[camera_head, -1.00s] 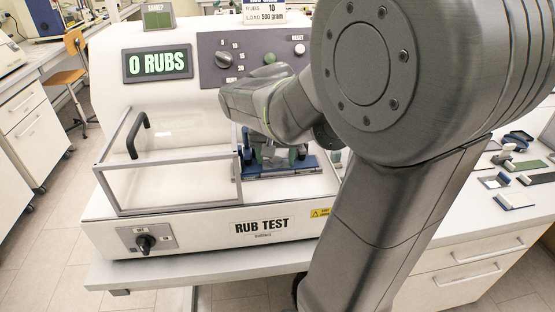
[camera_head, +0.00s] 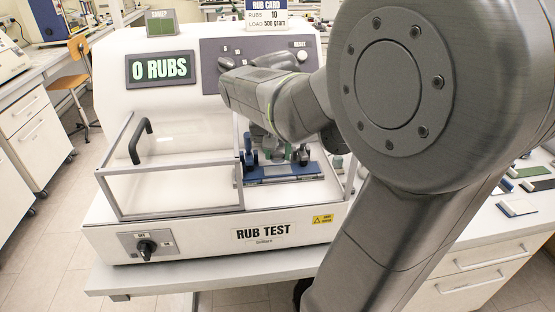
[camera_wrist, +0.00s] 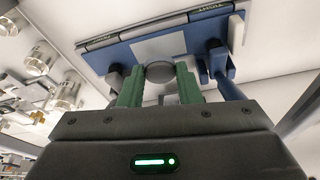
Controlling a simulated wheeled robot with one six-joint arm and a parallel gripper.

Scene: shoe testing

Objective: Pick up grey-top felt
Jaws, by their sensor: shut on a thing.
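The grey round top of the felt (camera_wrist: 160,72) shows between the green fingers of my gripper (camera_wrist: 160,84) in the wrist view. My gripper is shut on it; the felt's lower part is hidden. The held piece is over or close to the blue clamp bed (camera_wrist: 205,36) of the rub tester, which has a pale grey patch; I cannot tell the exact gap. In the head view my gripper (camera_head: 283,152) is partly hidden by my arm, above the blue bed (camera_head: 285,175). The rub tester's display (camera_head: 160,69) reads 0 RUBS.
A clear guard with a black handle (camera_head: 141,140) stands left of the bed. Metal cylinders (camera_wrist: 42,58) stand at the left in the wrist view. Flat sample pieces (camera_head: 517,207) lie on the table at the right. My arm covers much of the head view's right side.

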